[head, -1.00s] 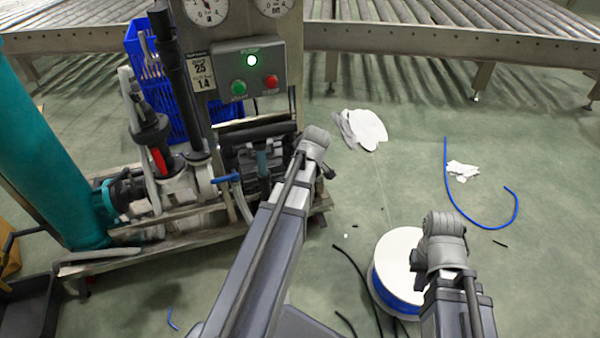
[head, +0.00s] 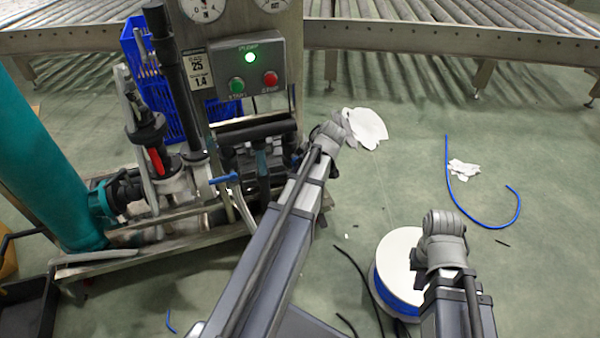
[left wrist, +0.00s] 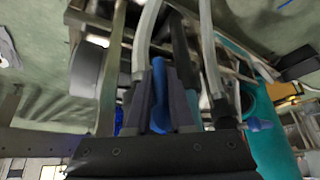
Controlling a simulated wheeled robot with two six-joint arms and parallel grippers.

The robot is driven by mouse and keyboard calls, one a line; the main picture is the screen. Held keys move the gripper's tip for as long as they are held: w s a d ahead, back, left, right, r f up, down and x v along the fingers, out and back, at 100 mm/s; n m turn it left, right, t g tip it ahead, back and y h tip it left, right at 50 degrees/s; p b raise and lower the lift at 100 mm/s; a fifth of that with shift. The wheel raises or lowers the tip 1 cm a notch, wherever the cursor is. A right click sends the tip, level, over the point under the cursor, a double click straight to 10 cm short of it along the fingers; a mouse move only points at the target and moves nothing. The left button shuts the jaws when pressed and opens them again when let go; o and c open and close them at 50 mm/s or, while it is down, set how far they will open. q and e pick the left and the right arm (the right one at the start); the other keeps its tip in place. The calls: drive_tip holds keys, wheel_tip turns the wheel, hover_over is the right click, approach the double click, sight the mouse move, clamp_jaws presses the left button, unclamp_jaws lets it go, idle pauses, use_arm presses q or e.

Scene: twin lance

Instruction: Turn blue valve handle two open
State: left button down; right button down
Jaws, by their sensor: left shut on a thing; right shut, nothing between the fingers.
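In the left wrist view, my left gripper (left wrist: 163,80) is shut on a blue valve handle (left wrist: 159,95), which runs lengthwise between its dark fingers. In the head view my left wrist hides these fingertips beside the skid. Another blue handle (head: 223,179) sticks out on the front of the pump skid, apart from the gripper.
The skid carries a control panel (head: 240,70) with a lit green lamp, a red-marked lever (head: 156,161) and a thick teal pipe (head: 45,150). A roller conveyor (head: 450,40) crosses the back. A cable spool (head: 397,270), white rags (head: 364,127) and a blue hose (head: 450,178) lie on the floor.

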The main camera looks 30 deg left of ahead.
use_arm(q)
drive_tip(key=shift+a, duration=0.35)
use_arm(e)
drive_tip(key=shift+a, duration=0.1)
use_arm(q)
drive_tip(key=c, duration=0.8)
unclamp_jaws()
drive_tip(key=shift+s, duration=0.1)
drive_tip(key=shift+s+d, duration=0.1)
drive_tip(key=shift+d, duration=0.1)
use_arm(e)
drive_tip(key=shift+s, duration=0.15)
use_arm(q)
drive_tip(key=shift+s+d, duration=0.25)
drive_tip(key=shift+d, duration=0.05)
use_arm(e)
drive_tip(key=shift+s+r, duration=0.1)
drive_tip(key=shift+s, duration=0.15)
use_arm(q)
drive_tip(key=p+v, duration=0.7)
drive_tip(key=v, duration=0.1)
drive_tip(key=shift+d+r, duration=0.1)
drive_tip(key=shift+d, duration=0.05)
use_arm(e)
wheel_tip(320, 180, up, 7)
drive_tip(key=shift+w, duration=0.4)
